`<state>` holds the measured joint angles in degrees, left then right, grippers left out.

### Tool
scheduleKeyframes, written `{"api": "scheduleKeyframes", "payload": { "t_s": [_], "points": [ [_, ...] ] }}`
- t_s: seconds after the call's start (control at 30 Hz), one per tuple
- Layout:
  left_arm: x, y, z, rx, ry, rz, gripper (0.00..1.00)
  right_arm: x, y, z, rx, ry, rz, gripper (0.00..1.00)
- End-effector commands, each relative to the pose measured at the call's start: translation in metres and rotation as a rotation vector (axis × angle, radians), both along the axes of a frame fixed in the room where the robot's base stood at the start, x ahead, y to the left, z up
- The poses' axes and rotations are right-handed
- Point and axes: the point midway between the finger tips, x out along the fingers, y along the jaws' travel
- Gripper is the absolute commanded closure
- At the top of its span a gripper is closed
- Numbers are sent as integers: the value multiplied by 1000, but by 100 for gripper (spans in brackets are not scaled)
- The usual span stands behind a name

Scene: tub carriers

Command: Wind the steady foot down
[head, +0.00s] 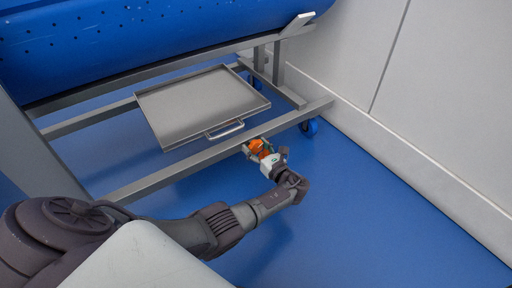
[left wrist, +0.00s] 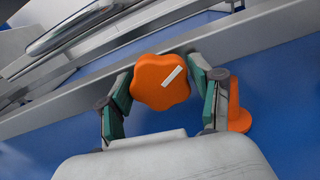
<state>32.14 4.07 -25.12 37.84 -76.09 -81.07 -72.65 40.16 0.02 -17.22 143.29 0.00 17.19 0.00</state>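The orange lobed hand knob (left wrist: 161,82) of the steady foot, with a white stripe on its face, sits below the grey frame rail. It also shows in the head view (head: 257,146). An orange foot piece (left wrist: 238,112) shows low behind one finger; the stem between is hidden. My left gripper (head: 256,149) reaches in from the front. In the left wrist view its green-padded fingers (left wrist: 161,76) stand on either side of the knob and appear to touch its rim. My right gripper is not in view.
The grey frame rail (head: 185,172) runs just behind my left gripper. A metal tray with a handle (head: 200,102) rests on the frame under the blue tub (head: 130,40). Blue castors (head: 309,127) stand near the wall (head: 440,90). The blue floor in front is clear.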

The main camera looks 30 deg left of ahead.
Motion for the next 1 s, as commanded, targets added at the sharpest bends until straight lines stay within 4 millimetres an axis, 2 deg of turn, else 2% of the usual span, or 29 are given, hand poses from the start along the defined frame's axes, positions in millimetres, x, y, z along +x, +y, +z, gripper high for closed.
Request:
{"api": "scheduleKeyframes", "payload": {
  "t_s": [0.03, 0.2, 0.57, 1.0],
  "points": [
    [0, 0, 0, 0, 0, 0, 49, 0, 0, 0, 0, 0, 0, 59],
    [0, 0, 0, 0, 0, 0, 76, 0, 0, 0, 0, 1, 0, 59],
    [0, 0, -1, -25, -60, 0, 76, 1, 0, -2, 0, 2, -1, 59],
    [0, 0, -1, -158, -382, -1, 76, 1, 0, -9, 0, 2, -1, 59]
  ]
}}
